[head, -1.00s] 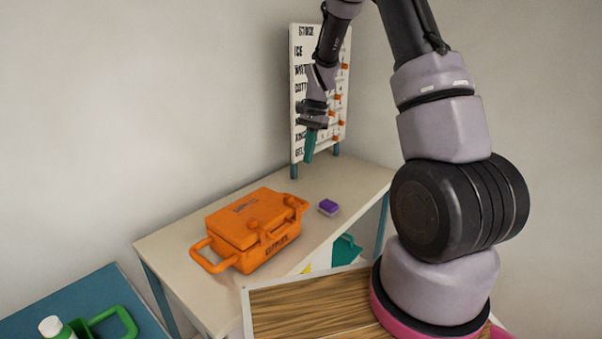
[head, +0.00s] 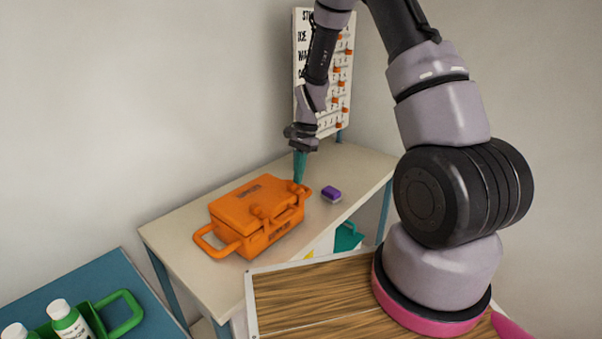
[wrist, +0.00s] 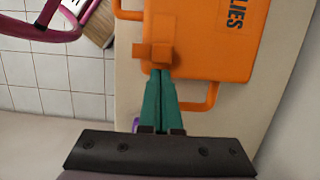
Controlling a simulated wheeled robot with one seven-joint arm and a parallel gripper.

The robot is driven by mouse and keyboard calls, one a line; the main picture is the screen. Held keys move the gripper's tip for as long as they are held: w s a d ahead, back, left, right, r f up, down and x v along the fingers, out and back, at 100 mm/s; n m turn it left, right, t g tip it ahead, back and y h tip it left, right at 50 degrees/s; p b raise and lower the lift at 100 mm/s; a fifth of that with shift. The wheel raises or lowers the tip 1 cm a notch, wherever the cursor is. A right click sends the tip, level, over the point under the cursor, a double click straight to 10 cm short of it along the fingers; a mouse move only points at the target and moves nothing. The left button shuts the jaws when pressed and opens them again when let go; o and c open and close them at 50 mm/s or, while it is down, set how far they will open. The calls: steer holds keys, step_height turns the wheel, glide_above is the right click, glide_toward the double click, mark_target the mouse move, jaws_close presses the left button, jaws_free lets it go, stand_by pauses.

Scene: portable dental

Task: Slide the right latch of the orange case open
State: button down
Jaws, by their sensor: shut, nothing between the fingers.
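The orange case (head: 240,210) stands closed on the beige table, with a carry handle (head: 208,243) at its left end. Two orange latches show on its front edge: the left latch (head: 258,212) and the right latch (head: 293,188). My gripper (head: 300,180) has its teal fingers pointing down at the right end of the case, close to the right latch. In the wrist view the shut fingertips (wrist: 160,76) lie right at an orange latch block (wrist: 153,53) on the case (wrist: 200,45). Whether they touch it I cannot tell.
A small purple block (head: 331,194) lies on the table (head: 180,240) right of the case. A white board with orange pegs (head: 338,85) stands behind my arm. A blue table (head: 90,285) with a green carrier (head: 125,315) and white bottles (head: 68,320) is at lower left.

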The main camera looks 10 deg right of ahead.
mark_target(290, 183)
steer(key=s+a, duration=0.2)
steer(key=shift+a, duration=0.4)
steer(key=shift+d, duration=0.1)
steer(key=shift+w+d, duration=0.15)
steer(key=shift+d, duration=0.05)
steer(key=w+d+r, duration=0.3)
steer(key=d+r, duration=0.1)
steer(key=r, duration=0.5)
steer(key=shift+w+d+r, duration=0.25)
steer(key=shift+d+r, duration=0.1)
steer(key=shift+r, duration=0.1)
